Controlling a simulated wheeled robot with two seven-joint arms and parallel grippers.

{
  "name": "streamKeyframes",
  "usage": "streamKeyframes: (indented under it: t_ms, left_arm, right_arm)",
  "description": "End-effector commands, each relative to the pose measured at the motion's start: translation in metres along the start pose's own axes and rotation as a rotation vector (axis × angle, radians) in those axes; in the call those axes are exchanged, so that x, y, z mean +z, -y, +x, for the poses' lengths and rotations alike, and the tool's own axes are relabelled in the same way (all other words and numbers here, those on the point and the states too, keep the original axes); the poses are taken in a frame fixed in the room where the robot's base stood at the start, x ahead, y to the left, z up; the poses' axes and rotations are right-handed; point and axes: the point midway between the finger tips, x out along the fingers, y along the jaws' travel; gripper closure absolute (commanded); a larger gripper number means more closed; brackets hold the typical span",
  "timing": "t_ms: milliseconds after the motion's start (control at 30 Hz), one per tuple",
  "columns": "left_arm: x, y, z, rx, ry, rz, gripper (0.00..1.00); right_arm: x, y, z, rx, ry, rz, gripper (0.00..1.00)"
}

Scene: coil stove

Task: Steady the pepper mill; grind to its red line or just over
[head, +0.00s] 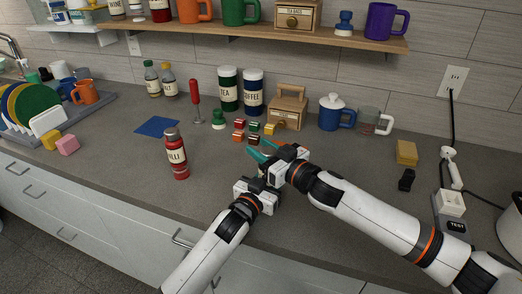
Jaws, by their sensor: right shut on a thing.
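My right gripper (267,152), with teal fingertips, is shut on the top of what seems to be the pepper mill, a small dark upright shape (262,171) near the counter's front. Most of it is hidden by both grippers, and its red line cannot be seen. My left gripper (260,184) is low at the same spot, just below and in front of the right one. Its fingers are hidden, so I cannot tell whether they are closed around the mill.
A red chilli bottle (176,156) stands to the left. Small coloured blocks (254,127), a wooden box (287,112), tea (228,90) and coffee (252,92) canisters and a blue mug (332,117) stand behind. The front counter between bottle and grippers is clear.

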Motion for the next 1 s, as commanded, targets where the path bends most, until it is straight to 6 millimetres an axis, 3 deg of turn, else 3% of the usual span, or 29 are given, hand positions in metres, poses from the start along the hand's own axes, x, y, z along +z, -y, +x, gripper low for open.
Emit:
streamKeyframes:
  t_ms: [500,1000]
  left_arm:
    - [0.0,0.002,0.0,-0.003,-0.001,0.0,0.8]
    - [-0.001,0.003,0.0,-0.004,-0.002,0.001,0.8]
  right_arm:
    - [0.002,0.005,-0.001,-0.425,0.006,0.004,0.86]
    - [0.002,0.011,-0.004,-0.581,0.002,-0.004,0.86]
